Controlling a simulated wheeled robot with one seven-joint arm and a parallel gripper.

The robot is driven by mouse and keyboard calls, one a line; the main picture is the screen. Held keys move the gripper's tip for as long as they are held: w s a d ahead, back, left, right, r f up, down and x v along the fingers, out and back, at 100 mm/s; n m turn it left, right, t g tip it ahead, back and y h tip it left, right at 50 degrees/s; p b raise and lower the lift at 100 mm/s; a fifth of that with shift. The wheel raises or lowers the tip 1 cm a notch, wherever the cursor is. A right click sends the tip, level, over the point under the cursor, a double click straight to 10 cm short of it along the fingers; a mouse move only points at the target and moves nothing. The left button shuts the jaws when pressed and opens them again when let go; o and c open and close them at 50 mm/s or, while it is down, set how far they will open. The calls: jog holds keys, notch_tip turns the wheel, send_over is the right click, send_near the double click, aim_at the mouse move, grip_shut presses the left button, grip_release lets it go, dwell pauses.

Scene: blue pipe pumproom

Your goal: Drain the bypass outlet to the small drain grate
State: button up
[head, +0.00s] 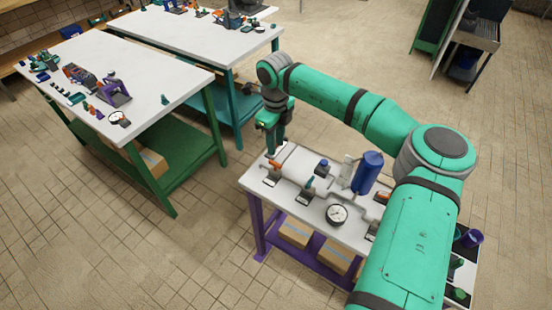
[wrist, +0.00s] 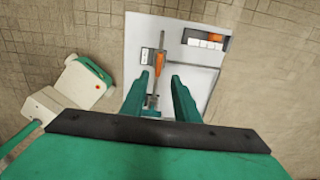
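A white worktop with purple legs (head: 257,222) carries a white pipe assembly (head: 300,172). An orange-handled valve (head: 272,167) sits near its left end, and a teal-handled valve (head: 307,188) stands to its right. My gripper (head: 275,147) points down over the left end of this worktop. In the wrist view my gripper (wrist: 161,82) has its two green fingers apart, with nothing held. An orange handle (wrist: 158,57) on a thin grey fitting shows between and beyond the fingertips; I cannot tell its distance. I cannot make out which fitting is the bypass outlet, or the small drain grate.
A blue cylinder (head: 367,172) and a round gauge (head: 337,214) stand on the same worktop. My arm hides its right part. A green-framed table (head: 150,70) and a teal-framed table (head: 190,38) stand at the left. Tiled floor is clear in front.

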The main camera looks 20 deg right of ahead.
aim_at(275, 163)
notch_tip(275, 163, down, 8)
jog(key=shift+s+f, duration=0.1)
jog(key=shift+c, duration=0.7)
jog(key=shift+a, duration=0.1)
grip_shut()
